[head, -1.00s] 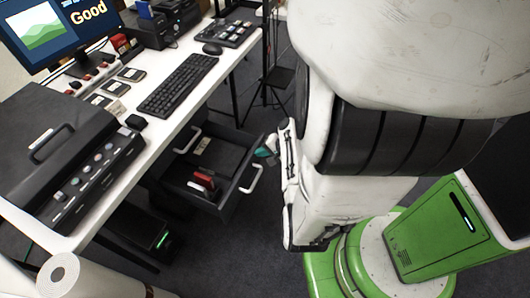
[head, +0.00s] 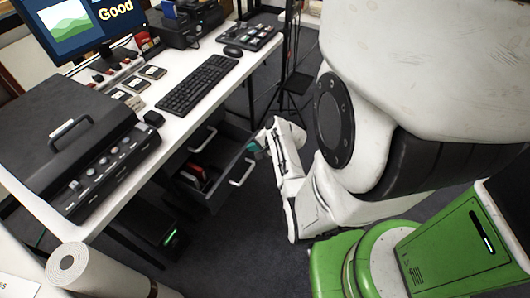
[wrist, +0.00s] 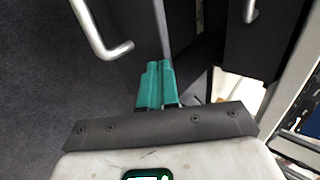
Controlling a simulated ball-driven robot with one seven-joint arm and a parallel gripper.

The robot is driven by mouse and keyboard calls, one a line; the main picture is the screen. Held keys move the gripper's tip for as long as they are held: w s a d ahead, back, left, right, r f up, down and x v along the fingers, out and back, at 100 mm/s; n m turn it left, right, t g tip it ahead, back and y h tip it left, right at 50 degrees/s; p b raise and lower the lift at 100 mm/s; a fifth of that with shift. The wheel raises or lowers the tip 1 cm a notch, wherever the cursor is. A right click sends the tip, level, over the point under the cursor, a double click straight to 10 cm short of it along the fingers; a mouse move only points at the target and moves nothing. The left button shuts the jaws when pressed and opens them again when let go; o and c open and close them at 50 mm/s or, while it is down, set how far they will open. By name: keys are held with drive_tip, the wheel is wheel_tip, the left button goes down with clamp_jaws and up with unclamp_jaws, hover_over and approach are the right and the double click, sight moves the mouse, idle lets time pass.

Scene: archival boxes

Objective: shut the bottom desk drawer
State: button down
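The bottom desk drawer (head: 216,197) is dark grey and stands partly open under the white desk, with a pale bar handle (head: 241,172) on its front. Red and white items lie inside it. In the wrist view its handle (wrist: 100,35) is left of the fingers. My gripper (head: 254,146) has teal fingertips and is at the far end of the drawer front. The wrist view shows the fingers (wrist: 156,84) close together, in line with a grey panel edge. I cannot tell whether they touch it.
Another drawer handle (head: 203,140) shows above, under the desktop (head: 185,117). A dark unit with a green light (head: 172,238) stands on the floor at left. A white roll (head: 70,262) is at lower left. A black stand (head: 290,75) is behind my arm. The carpet (head: 235,255) in front is clear.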

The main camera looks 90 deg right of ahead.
drive_tip(key=w+d+b, duration=0.3)
drive_tip(key=w+d, duration=0.3)
drive_tip(key=w, duration=0.5)
drive_tip(key=shift+d, duration=0.35)
drive_tip(key=shift+s, duration=0.1)
